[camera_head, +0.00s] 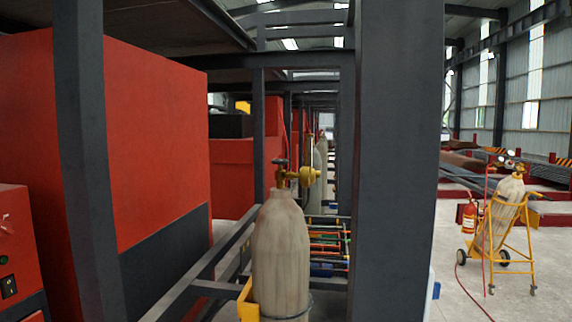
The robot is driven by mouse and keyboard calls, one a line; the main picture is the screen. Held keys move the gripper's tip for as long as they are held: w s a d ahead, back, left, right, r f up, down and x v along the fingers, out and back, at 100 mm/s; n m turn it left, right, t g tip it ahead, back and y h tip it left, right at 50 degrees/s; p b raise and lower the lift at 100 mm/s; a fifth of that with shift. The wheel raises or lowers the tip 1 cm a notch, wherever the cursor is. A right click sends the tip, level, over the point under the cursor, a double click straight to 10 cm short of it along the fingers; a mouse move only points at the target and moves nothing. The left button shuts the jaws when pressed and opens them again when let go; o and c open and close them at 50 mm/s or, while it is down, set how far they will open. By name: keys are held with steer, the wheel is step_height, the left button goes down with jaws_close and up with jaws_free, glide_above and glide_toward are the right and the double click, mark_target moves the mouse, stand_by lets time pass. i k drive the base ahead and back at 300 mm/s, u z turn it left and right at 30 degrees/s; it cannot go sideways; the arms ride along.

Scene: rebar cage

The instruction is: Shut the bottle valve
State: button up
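A tall, pale, worn gas bottle (281,255) stands upright in the middle of the head view, between dark steel posts. A brass bottle valve (290,176) sits on its top, with a yellow round part (308,176) sticking out to the right and a small dark red part (279,162) at the upper left. I cannot tell from this view whether the valve is open or shut. My gripper is not in view.
A thick dark post (395,160) stands close at the right of the bottle, and a slimmer post (88,170) at the left. Red cabinets (150,130) fill the left side. A yellow bottle trolley (507,235) stands on the open floor at right.

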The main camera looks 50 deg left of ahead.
mark_target(280, 162)
steer(key=z, duration=0.1)
steer(key=k, duration=0.9)
steer(key=u, duration=2.05)
steer(key=i, duration=0.8)
steer(key=u, duration=0.05)
